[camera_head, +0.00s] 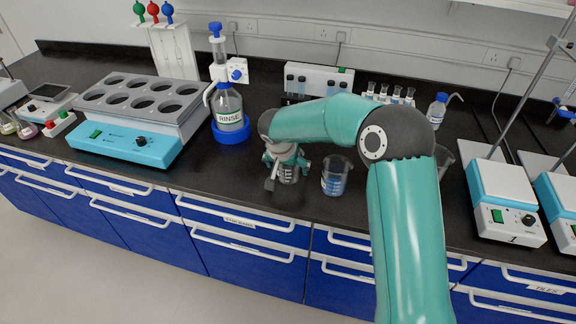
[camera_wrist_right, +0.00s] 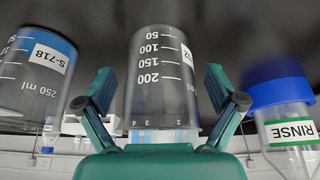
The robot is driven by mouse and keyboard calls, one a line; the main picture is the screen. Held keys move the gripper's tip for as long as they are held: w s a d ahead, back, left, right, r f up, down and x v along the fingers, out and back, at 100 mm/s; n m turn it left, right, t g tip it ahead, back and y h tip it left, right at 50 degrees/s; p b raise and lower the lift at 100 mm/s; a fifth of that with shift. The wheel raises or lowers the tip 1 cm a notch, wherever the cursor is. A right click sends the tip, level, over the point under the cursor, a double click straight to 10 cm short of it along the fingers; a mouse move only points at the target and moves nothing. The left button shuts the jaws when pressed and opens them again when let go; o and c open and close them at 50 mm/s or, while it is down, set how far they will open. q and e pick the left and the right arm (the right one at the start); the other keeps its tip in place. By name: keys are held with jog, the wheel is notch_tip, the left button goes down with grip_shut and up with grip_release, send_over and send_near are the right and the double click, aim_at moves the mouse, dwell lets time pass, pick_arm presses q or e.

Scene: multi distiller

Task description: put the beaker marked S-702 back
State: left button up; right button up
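A clear glass beaker (camera_head: 289,174) stands on the black bench, partly hidden by my right gripper (camera_head: 284,160). In the right wrist view this beaker (camera_wrist_right: 162,75) is between the two fingers (camera_wrist_right: 163,100), with a gap showing on each side. Its label (camera_wrist_right: 187,54) is turned edge-on and only a final 2 can be made out. My right gripper is open around it. A second beaker (camera_head: 335,177) with blue liquid stands just to the right; its label in the right wrist view (camera_wrist_right: 50,58) reads S-718. My left gripper is out of view.
A RINSE bottle (camera_head: 229,108) in a blue ring stands behind left. A block with several round wells (camera_head: 140,98) is further left. Hotplates (camera_head: 503,200) stand at right. Another glass beaker (camera_head: 444,160) shows partly behind my arm.

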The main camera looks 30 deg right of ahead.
jog(key=shift+r, duration=0.15)
jog(key=shift+a+r, duration=0.1)
jog(key=shift+r, duration=0.15)
jog(key=b+v, duration=0.1)
jog(key=v, duration=1)
jog(key=shift+s+r, duration=0.1)
jog(key=shift+s, duration=0.05)
